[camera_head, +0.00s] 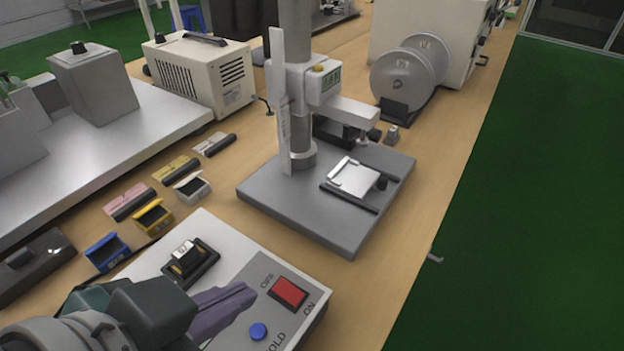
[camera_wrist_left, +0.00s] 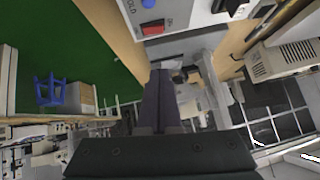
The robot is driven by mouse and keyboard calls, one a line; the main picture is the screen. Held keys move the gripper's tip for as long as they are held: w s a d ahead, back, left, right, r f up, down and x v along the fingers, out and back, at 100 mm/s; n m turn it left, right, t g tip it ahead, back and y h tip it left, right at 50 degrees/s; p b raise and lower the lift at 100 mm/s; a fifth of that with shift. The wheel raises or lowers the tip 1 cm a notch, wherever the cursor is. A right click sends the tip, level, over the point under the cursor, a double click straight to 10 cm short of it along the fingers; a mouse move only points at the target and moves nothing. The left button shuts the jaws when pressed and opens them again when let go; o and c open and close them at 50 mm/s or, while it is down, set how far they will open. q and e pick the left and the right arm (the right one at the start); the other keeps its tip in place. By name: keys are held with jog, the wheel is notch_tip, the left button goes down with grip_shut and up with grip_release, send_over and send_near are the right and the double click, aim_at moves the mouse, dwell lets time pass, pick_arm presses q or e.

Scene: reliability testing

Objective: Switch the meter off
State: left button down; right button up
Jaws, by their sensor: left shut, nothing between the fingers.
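The meter (camera_head: 222,234) is a light box with a grey panel at the front of the bench. Its red rocker switch (camera_head: 289,291) sits between the OFF and ON labels; I cannot tell which side is pressed. A blue HOLD button (camera_head: 258,331) is beside it. My left gripper (camera_head: 246,291) is shut and empty, its purple-grey fingers over the panel just left of the switch. Contact cannot be told. In the left wrist view the shut fingers (camera_wrist_left: 161,76) point toward the red switch (camera_wrist_left: 152,29), apart from it in the picture. My right gripper is not in view.
A grey test stand (camera_head: 300,207) with a column stands behind the meter. Small yellow (camera_head: 153,217), blue (camera_head: 107,252) and white (camera_head: 191,188) blocks lie to the left. A cream power box (camera_head: 201,74) stands further back. Bare wood lies right of the meter.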

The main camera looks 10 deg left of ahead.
pick_arm(q)
jog(key=b, duration=0.3)
send_over(288, 292)
jog(key=s, duration=0.1)
jog(key=f, duration=0.7)
jog(key=shift+s+a, duration=0.2)
jog(key=shift+a, duration=0.05)
jog(key=shift+a+f, duration=0.2)
jog(key=shift+f, duration=0.95)
jog(key=shift+a+f+b, duration=0.1)
jog(key=shift+f+b, duration=0.3)
jog(key=shift+f, duration=0.2)
